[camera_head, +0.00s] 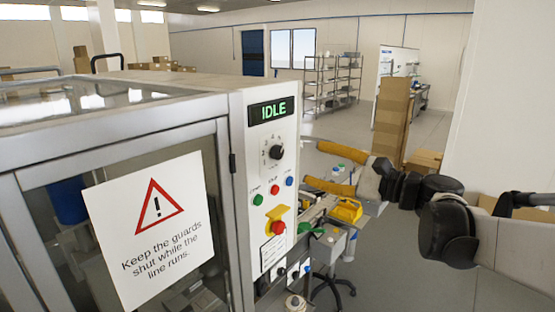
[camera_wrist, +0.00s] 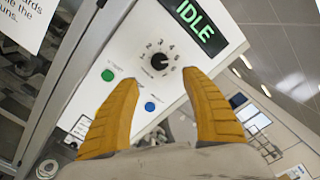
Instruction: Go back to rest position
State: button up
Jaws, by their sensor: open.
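My gripper (camera_head: 313,163) has two orange-yellow fingers. It is open and empty, to the right of the machine's control panel (camera_head: 258,110), with a gap between its fingertips and the panel in the head view. In the wrist view the fingers (camera_wrist: 159,77) are spread, and the black numbered dial (camera_wrist: 160,61) shows between and beyond their tips. The dial (camera_head: 276,152) sits below a green "IDLE" display (camera_head: 271,111). I cannot read the dial's exact setting. A green button (camera_wrist: 108,75) and a blue button (camera_wrist: 150,106) show; the small red button (camera_head: 273,189) is hidden in the wrist view.
A red stop button (camera_head: 278,227) on yellow is low on the panel. The guard door (camera_head: 215,170) with a warning sign (camera_head: 150,230) is at left. A yellow item (camera_head: 346,210) lies below my gripper. Stacked boxes (camera_head: 392,117) and shelves (camera_head: 333,82) stand behind, with open floor between.

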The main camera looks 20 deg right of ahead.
jog(key=shift+s+d, duration=0.2)
jog(key=shift+s, duration=0.1)
jog(key=shift+a+f, duration=0.1)
jog(key=s+a+f+n+g+h+b, duration=0.1)
jog(key=s+a+f+n+g+b, duration=0.2)
jog(key=f, duration=0.5)
jog(key=s+a+f+n+g+h+b, duration=0.1)
jog(key=s+a+f+n+b, duration=0.1)
jog(key=a+f+b, duration=0.4)
jog(key=s+a+f+n+g+h+b, duration=0.1)
jog(key=s+f+n+g+b, duration=0.15)
jog(key=f, duration=0.65)
jog(key=s+d+f+n+h+b, duration=0.1)
jog(key=s+f+n+h+b, duration=0.1)
jog(key=f, duration=0.5)
jog(key=s+d+f+n+h+b, duration=0.1)
jog(key=s+f+n+h+b, duration=0.2)
jog(key=s+f+n+b, duration=0.2)
jog(key=s+d+f+n+g+h+b, duration=0.1)
jog(key=s+f+b, duration=0.4)
jog(key=f, duration=0.5)
jog(key=shift+s+f+n+h, duration=0.3)
jog(key=shift+n+h, duration=0.4)
jog(key=shift+n, duration=0.55)
